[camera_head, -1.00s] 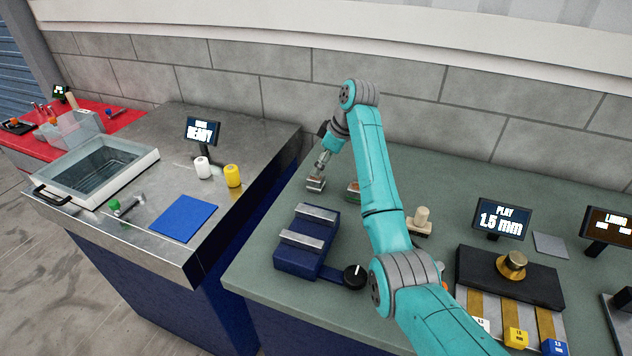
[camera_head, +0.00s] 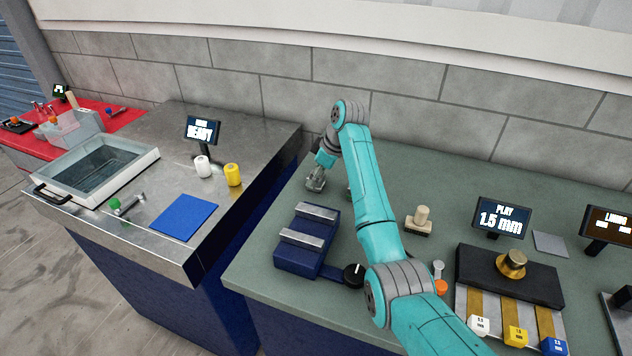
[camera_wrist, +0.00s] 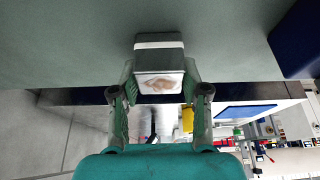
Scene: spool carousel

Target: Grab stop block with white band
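The stop block (camera_wrist: 160,62) is a small grey block with a white band along its far side in the wrist view. It rests on the green-grey worktop. My gripper (camera_wrist: 160,72) is down around it, with one finger on each side, close to the block's sides. The fingers look spread, and firm contact cannot be made out. In the head view my gripper (camera_head: 316,182) is low at the worktop's back left and hides most of the block.
A blue fixture (camera_head: 307,240) with two metal bars and a black knob (camera_head: 354,275) stand in front of my gripper. A beige stamp-like piece (camera_head: 420,222) is to the right. Another small object beside my gripper is mostly hidden by my arm. A gap separates the steel bench (camera_head: 240,140).

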